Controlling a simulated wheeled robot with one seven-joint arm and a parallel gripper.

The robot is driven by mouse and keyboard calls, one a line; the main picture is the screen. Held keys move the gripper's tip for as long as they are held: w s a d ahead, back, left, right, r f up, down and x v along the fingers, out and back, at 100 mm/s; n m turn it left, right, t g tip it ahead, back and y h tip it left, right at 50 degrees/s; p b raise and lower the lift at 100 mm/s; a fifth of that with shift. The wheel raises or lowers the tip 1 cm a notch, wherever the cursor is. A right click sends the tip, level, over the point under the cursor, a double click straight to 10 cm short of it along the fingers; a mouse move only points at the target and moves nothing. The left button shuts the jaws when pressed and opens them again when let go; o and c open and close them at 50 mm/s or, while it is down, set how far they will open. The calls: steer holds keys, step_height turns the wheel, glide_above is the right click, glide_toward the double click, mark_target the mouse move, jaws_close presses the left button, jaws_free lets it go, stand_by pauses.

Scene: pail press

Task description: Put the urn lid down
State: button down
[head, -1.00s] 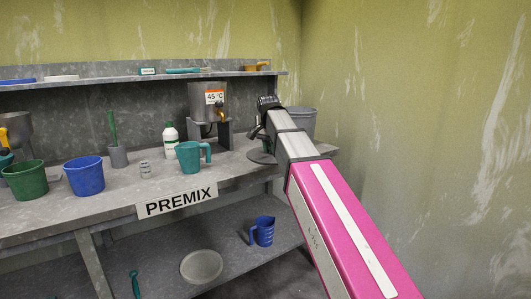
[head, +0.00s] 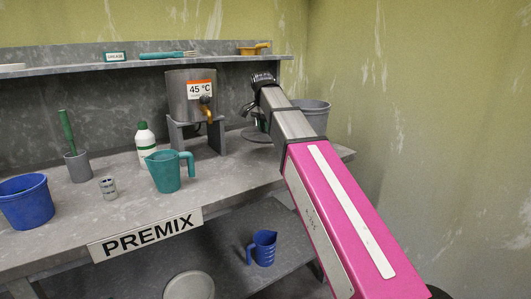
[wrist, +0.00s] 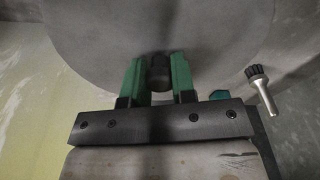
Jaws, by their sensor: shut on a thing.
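The urn lid is a flat grey disc that fills the top of the wrist view (wrist: 215,45). In the head view the lid (head: 257,137) shows small and dark, level, just right of the urn's stand. My gripper (wrist: 158,75) has its two green fingers shut on the lid's dark round knob. The lid is over the right end of the bench; I cannot tell whether it touches the top. The urn (head: 190,103) is a grey metal pot with a 45 °C label and a brass tap, raised on a grey stand.
A grey bucket (head: 314,117) stands close behind and right of my arm. On the bench (head: 228,180) are a teal jug (head: 167,172), a white bottle (head: 146,145), a small grey weight (head: 108,188) and a blue bucket (head: 26,203). A shelf (head: 110,67) runs above.

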step_height(320, 180, down, 10)
steer(key=shift+r, duration=0.15)
stand_by(0.4)
steer(key=c, duration=0.9)
jaws_free()
steer(key=shift+c, duration=0.2)
steer(key=r, duration=0.8)
steer(key=s+r, duration=0.1)
steer(key=r, duration=0.3)
steer(key=shift+s+a, duration=0.1)
steer(key=shift+a, duration=0.3)
